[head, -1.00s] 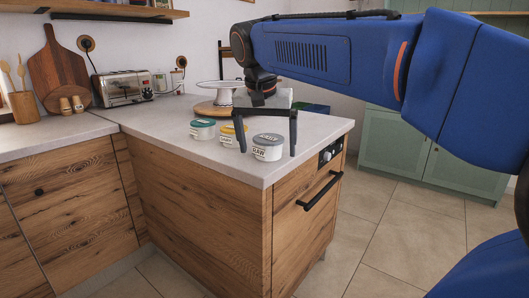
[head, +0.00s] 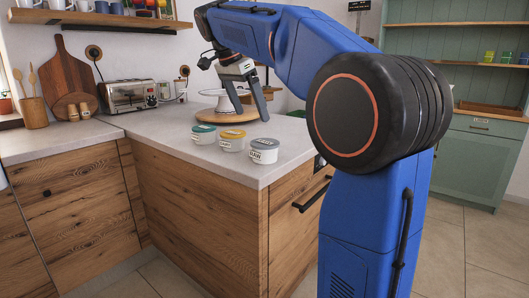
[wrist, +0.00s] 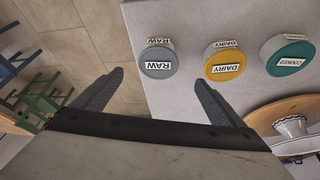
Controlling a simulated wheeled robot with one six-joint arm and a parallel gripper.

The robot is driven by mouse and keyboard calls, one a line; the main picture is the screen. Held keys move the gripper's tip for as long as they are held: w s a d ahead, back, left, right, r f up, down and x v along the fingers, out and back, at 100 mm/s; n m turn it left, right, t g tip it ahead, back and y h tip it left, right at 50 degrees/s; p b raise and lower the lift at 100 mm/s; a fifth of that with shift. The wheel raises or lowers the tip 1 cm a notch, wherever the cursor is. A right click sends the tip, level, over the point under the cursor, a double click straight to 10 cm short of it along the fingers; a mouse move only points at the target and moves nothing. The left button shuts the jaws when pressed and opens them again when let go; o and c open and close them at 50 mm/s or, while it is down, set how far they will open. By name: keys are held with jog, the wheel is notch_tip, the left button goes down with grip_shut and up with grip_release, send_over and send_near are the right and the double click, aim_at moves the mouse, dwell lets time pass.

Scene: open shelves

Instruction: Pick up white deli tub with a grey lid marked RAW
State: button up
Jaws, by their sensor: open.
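The white deli tub with a grey lid marked RAW (head: 264,151) stands upright near the front right corner of the counter. In the wrist view its grey lid (wrist: 158,63) shows from above, beyond and between the lines of my fingers. My gripper (head: 248,98) is open and empty, above the counter behind the tubs. In the wrist view my gripper's fingertips (wrist: 158,80) are wide apart, and the tub appears clear of both. A tub with a yellow lid marked DAIRY (head: 232,138) stands just left of it, and a teal-lidded tub marked COOKED (head: 204,133) is further left.
A white cake stand on a round wooden board (head: 232,116) stands behind the tubs. A toaster (head: 131,96) and cutting boards (head: 62,75) are at the back left. The counter's front left part (head: 165,152) is clear. A green cabinet (head: 470,160) stands far right.

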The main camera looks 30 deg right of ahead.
aim_at(264, 142)
jog(key=x, duration=0.9)
jog(key=shift+s+x, duration=0.2)
jog(key=shift+x, duration=2.3)
jog(key=shift+d, duration=0.15)
jog(key=c, duration=1.2)
